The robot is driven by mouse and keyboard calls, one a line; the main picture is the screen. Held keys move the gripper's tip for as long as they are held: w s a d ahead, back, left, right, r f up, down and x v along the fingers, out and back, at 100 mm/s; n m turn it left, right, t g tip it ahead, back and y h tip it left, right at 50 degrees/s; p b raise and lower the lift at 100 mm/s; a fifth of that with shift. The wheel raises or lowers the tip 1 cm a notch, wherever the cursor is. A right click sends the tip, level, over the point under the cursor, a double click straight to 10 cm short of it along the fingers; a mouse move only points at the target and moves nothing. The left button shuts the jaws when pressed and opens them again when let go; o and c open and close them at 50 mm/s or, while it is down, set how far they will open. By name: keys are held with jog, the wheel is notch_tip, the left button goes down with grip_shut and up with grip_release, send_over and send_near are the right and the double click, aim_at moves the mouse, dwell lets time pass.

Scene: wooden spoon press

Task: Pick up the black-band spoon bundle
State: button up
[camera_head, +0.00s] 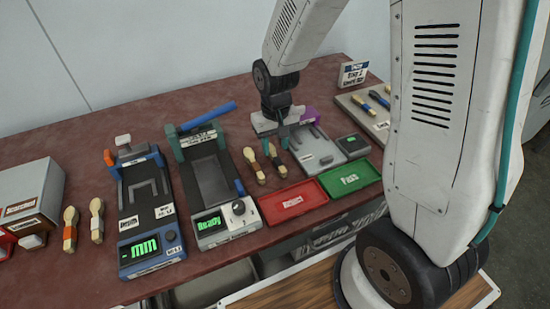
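Two spoon bundles with dark bands lie side by side on the red-brown table, just right of the middle press. The left one (254,166) and the right one (275,160) both show pale wooden ends. At this size I cannot tell for sure which band is black. My gripper (276,143) points down just above and behind these bundles, closest to the right one. Its teal finger shows near that bundle's upper end. The finger gap is too small and partly hidden to read, and I see no bundle lifted.
Two more bundles, one orange-red banded (70,229) and one pale-banded (97,220), lie at left. A blue gauge (150,254), a press reading "Ready" (213,226), a red tray (293,202), a green tray (349,178) and a grey device (318,152) crowd the table.

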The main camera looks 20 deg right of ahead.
aim_at(275, 156)
jog(key=shift+f, duration=2)
jog(key=shift+a, duration=0.1)
grip_shut()
jog(key=shift+r, duration=0.1)
